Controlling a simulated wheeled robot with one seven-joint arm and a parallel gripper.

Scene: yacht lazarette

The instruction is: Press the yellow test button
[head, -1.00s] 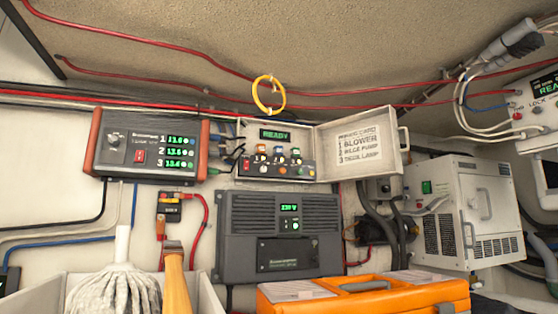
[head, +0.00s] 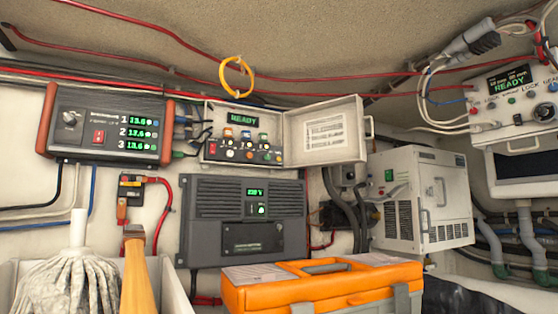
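A small open control box (head: 243,104) with a lit READY display (head: 242,120) is mounted on the wall, left of centre. Its lid (head: 325,117) is swung open to the right and carries a printed label. Below the display are several coloured switches (head: 246,137) and a row of small buttons. These are too small to tell for sure which one is the yellow test button. My gripper is not in view.
A charger-like unit (head: 106,118) hangs at left, a dark inverter (head: 215,205) below the box. An orange toolbox (head: 290,285), mop (head: 70,275) and wooden handle (head: 136,275) stand in front. At right are a white cabinet (head: 410,180) and another READY panel (head: 540,115).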

